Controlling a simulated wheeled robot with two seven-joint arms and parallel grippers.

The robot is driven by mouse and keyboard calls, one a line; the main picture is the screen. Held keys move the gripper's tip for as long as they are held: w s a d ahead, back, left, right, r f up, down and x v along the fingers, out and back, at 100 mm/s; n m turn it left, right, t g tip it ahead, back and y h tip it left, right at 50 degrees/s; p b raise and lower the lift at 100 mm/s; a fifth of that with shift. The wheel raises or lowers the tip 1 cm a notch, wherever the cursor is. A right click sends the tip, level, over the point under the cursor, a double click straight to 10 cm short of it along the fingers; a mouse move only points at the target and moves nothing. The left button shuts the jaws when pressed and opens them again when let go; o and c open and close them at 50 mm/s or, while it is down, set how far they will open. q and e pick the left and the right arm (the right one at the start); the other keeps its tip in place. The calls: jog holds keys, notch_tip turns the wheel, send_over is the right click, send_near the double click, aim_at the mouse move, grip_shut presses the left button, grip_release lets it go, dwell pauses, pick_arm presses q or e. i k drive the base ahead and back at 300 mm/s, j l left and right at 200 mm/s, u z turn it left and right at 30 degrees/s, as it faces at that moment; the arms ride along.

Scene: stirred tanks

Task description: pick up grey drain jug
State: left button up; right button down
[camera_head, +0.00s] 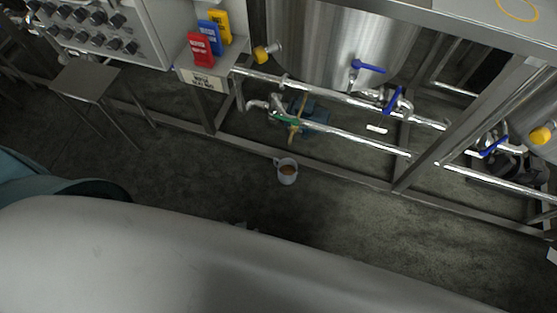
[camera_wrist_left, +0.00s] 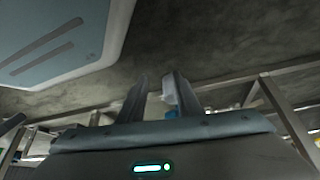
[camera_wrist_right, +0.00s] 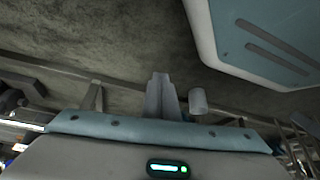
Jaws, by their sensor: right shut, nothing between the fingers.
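The grey drain jug (camera_head: 287,172) stands upright on the dark floor in the head view, with brownish liquid inside and its handle on the left. In the left wrist view my left gripper (camera_wrist_left: 160,78) is open, and a pale piece that looks like the jug (camera_wrist_left: 168,90) shows beyond the fingers, partly hidden by the right one. In the right wrist view my right gripper (camera_wrist_right: 160,76) is shut and empty. The jug (camera_wrist_right: 198,101) shows to the right of its fingers, apart from them. In the head view my own body hides most of both grippers.
A steel frame with pipes (camera_head: 340,140) and blue-handled valves stands just behind the jug, below a steel tank (camera_head: 330,45). A green-blue pump (camera_head: 308,112) sits under the pipes. A stool (camera_head: 85,82) stands at the left. The floor around the jug is clear.

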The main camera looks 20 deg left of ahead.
aim_at(287, 168)
jog(key=k+l+u, duration=0.1)
jog(key=k+u, duration=0.35)
jog(key=i+l+u, duration=0.1)
jog(key=u, duration=0.5)
jog(key=i+l+u, duration=0.15)
jog(key=l+u, duration=0.2)
jog(key=l, duration=0.2)
jog(key=l+u, duration=0.35)
jog(key=l, duration=0.8)
jog(key=i+l+u, duration=0.1)
jog(key=l, duration=0.55)
